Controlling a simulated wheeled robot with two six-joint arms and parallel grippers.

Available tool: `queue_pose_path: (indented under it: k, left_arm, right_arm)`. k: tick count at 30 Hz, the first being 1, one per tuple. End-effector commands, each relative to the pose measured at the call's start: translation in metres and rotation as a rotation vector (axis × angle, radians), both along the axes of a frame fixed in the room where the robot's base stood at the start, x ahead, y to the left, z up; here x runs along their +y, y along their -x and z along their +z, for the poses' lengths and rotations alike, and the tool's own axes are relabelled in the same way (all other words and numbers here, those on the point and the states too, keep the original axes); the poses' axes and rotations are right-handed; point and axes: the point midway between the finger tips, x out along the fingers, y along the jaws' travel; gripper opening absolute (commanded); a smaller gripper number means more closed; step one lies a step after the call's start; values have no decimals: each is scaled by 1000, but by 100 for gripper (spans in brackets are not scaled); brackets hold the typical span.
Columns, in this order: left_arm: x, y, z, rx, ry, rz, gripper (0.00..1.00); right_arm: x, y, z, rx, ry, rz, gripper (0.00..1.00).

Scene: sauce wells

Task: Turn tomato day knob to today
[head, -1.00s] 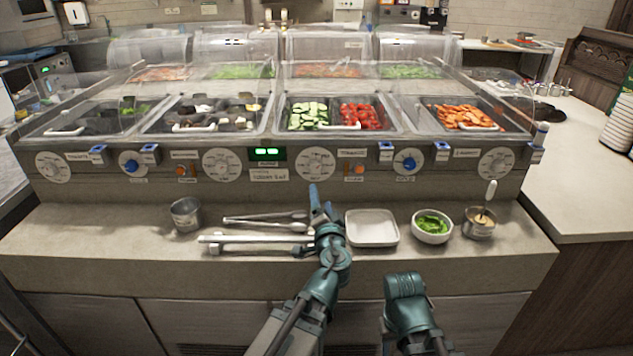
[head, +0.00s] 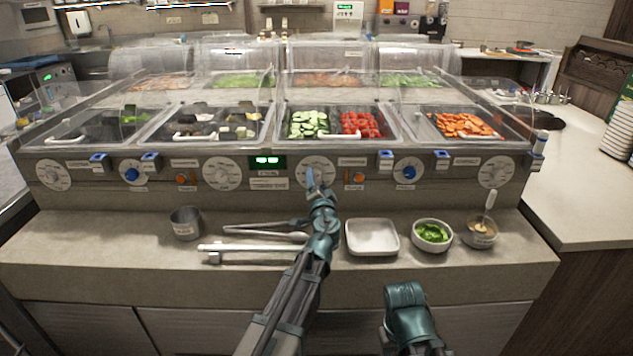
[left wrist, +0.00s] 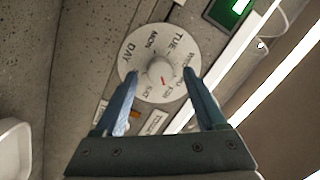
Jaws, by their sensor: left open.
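The white day dial (head: 315,170) is on the counter's front panel, below the cucumber and tomato pans. In the left wrist view, the dial (left wrist: 137,60) carries DAY, MON, TUE and more day letters, some hard to read. Its round grey centre knob (left wrist: 160,70) has a red mark on the lower right side in that view. My left gripper (head: 311,182) is in front of the dial. In the wrist view the blue fingers of this gripper (left wrist: 160,78) are open, one on each side of the knob, with gaps to it. My right gripper is out of view; only its arm shows.
A green-lit display (head: 267,162) is left of the dial, and an orange button (head: 354,178) is at its right. Another white dial (head: 222,173) is further left. On the ledge are tongs (head: 265,232), a white tray (head: 372,237), a bowl of greens (head: 432,236) and metal cups.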

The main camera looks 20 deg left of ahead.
Motion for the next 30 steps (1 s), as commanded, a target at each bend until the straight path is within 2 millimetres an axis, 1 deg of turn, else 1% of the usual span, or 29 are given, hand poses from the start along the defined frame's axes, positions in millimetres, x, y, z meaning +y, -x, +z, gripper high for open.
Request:
queue_pose_path:
  k: [1, 4, 14, 18, 26, 30]
  left_arm:
    - [2, -5, 0, 0, 0, 0, 73]
    - [3, -9, 0, 0, 0, 0, 73]
    - [4, -10, 0, 0, 0, 0, 73]
    - [4, -10, 0, 0, 0, 0, 48]
    - [4, -10, 0, 0, 0, 0, 1]
    - [4, -10, 0, 0, -1, 0, 0]
  right_arm:
    - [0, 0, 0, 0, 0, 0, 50]
    - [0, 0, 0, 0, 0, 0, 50]
    - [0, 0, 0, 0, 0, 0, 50]
    - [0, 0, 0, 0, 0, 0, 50]
    - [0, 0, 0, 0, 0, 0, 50]
    - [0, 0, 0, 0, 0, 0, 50]
